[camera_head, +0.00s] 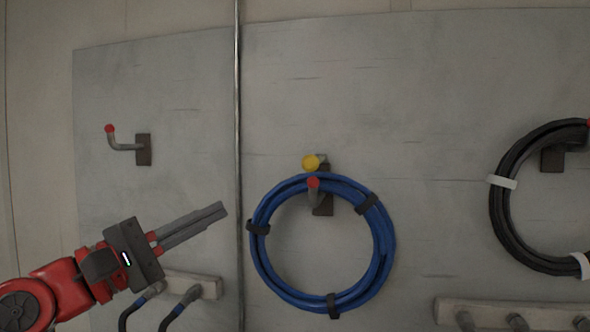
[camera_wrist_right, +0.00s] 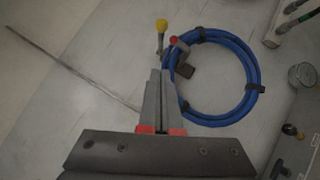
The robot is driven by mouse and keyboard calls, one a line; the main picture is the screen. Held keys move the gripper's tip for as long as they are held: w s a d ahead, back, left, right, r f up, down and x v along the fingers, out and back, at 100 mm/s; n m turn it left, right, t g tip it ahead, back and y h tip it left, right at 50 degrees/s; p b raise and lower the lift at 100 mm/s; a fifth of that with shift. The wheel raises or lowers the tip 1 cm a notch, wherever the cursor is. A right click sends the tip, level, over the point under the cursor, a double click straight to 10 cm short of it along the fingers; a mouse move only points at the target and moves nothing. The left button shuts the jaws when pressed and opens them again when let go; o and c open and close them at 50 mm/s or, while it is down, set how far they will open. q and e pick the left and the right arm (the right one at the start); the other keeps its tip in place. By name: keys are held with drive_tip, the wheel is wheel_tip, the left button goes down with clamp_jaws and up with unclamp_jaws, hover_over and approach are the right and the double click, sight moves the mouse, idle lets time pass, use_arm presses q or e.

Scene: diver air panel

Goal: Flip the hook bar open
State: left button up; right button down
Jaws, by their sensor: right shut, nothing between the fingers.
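A blue hose coil (camera_head: 385,240) hangs on a wall hook with a red tip (camera_head: 313,184). A yellow-knobbed bar (camera_head: 312,162) sits at the top of this hook, just above the red tip. In the right wrist view the bar's yellow knob (camera_wrist_right: 161,25) stands up on a thin stem, beside the red tip (camera_wrist_right: 174,40) and the blue coil (camera_wrist_right: 255,80). My right gripper (camera_head: 222,210) is shut and empty, left of the coil and apart from it, pointing up and right. Its fingers (camera_wrist_right: 160,75) also show in the right wrist view. My left gripper is out of view.
An empty red-tipped hook (camera_head: 125,147) is on the panel at upper left. A black coil (camera_head: 505,220) hangs at right. A vertical pipe (camera_head: 238,100) runs left of the blue coil. Peg rails sit low at left (camera_head: 205,284) and right (camera_head: 450,308).

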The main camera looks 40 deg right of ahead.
sight(316, 161)
drive_tip(key=shift+w+a, duration=0.1)
drive_tip(key=shift+a, duration=0.05)
drive_tip(key=s+p+x, duration=0.3)
drive_tip(key=p+x, duration=0.6)
drive_tip(key=x, duration=0.4)
drive_tip(key=shift+r, duration=0.35)
drive_tip(key=shift+w, duration=0.1)
